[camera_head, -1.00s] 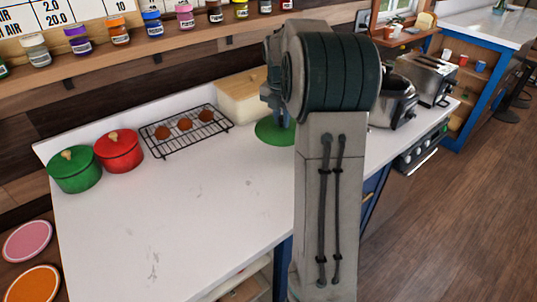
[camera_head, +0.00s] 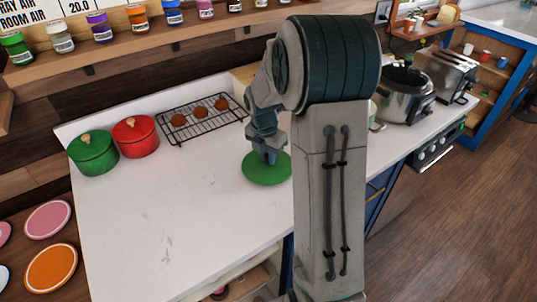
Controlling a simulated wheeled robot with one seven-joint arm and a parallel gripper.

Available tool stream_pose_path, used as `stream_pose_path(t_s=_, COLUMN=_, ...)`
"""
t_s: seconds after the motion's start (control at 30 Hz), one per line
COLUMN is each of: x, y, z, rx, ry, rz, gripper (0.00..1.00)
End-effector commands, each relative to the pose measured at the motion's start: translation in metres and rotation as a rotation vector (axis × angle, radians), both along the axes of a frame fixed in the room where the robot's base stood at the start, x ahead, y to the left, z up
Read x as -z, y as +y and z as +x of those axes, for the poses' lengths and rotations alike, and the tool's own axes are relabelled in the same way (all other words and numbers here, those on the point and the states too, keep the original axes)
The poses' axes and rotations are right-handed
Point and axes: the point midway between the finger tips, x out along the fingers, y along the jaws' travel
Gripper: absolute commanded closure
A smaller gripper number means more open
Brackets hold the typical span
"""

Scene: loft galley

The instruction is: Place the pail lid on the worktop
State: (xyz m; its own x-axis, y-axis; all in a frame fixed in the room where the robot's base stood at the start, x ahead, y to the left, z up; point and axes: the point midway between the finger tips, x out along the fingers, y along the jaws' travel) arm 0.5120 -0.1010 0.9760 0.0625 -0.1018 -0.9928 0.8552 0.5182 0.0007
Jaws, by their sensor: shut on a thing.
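The pail lid (camera_head: 262,172) is a round green disc near the middle of the view, over the white worktop (camera_head: 185,215). My gripper (camera_head: 270,156) points down onto the lid's top and is shut on it. The fingertips are small and partly dark in this view. I cannot tell whether the lid touches the worktop or hangs just above it. My arm hides the worktop to the right of the lid.
A green pot (camera_head: 93,153) and a red pot (camera_head: 136,137) stand at the back left. A wire rack (camera_head: 196,117) with round brown items lies behind the lid. A slow cooker (camera_head: 402,95) and toaster (camera_head: 447,75) stand at the right. The front-left worktop is clear.

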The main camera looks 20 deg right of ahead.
Motion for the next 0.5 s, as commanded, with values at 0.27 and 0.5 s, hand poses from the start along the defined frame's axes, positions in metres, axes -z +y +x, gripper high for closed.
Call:
stream_pose_path(t_s=0.27, x=0.0042, y=-0.0002, z=0.0002, rx=0.0, ry=-0.001, rz=0.0, gripper=1.0)
stream_pose_path(t_s=0.5, x=0.007, y=-0.0002, z=0.0002, rx=0.0, ry=-0.001, rz=0.0, gripper=0.62)
